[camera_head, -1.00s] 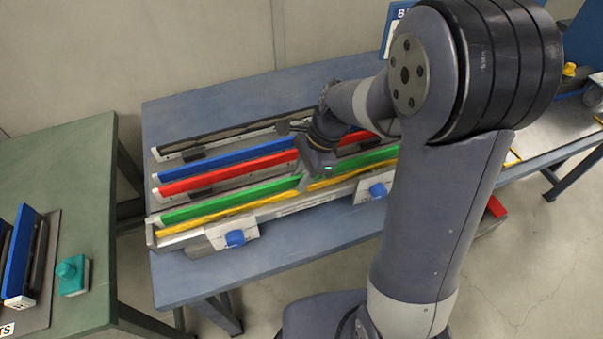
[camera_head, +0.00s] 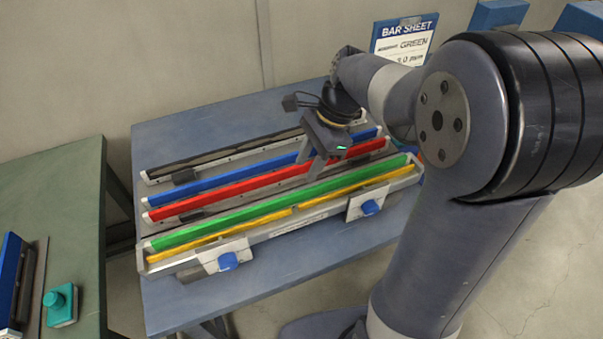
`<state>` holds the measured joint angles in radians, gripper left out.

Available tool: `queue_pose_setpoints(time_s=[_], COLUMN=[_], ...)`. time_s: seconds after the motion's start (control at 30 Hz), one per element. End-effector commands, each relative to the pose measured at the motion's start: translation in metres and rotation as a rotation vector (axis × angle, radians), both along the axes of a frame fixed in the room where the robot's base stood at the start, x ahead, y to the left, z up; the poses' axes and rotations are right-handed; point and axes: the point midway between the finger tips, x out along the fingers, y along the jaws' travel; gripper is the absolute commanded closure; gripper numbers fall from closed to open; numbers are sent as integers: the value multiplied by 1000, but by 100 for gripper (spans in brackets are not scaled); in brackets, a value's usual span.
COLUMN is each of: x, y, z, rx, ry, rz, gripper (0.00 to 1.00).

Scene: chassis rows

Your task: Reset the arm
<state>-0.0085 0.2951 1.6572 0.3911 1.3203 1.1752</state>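My gripper (camera_head: 314,170) hangs over the blue table, above the rows of bars, near the red bar (camera_head: 230,195). Its two fingers point down with a gap between them, and I see nothing held. The green bar (camera_head: 220,231) lies in front of it, beside a yellow strip (camera_head: 240,226) in a grey fixture. The blue bar (camera_head: 225,178) lies behind the red one. A dark bar (camera_head: 215,152) lies at the back. My arm covers the right part of the view.
The blue table (camera_head: 265,285) has free room at its front. Two clamps with blue knobs, one left (camera_head: 228,261) and one right (camera_head: 370,207), sit on the fixture's front. A green table (camera_head: 60,200) with a teal button box (camera_head: 61,305) is at left.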

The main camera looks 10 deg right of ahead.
Motion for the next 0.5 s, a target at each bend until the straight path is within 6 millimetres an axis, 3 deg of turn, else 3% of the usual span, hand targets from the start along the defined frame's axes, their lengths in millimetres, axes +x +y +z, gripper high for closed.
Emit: queue_pose_setpoints(time_s=[0.5], x=[-1], y=[-1], z=[1], rx=[0], ry=[5], rz=[1], gripper=[64])
